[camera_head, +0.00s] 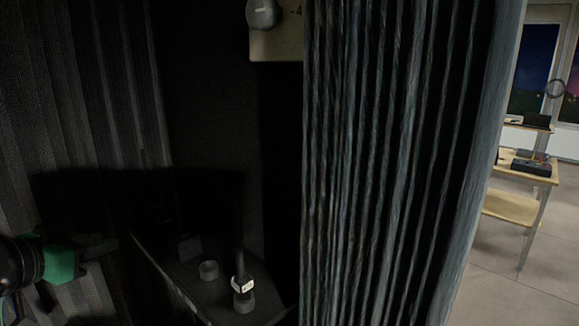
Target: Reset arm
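My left arm comes in at the lower left edge, with a black rounded joint and a green block on it. My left gripper (98,250) is dark against the dark curtain and shadow, so its fingers are hard to make out. I cannot tell whether it is open or shut, and I see no object clearly held in it. My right arm and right gripper are not in view.
A grey pleated curtain (385,160) hangs close in front, with another curtain (95,100) at left. A wooden table (535,177) stands far right.

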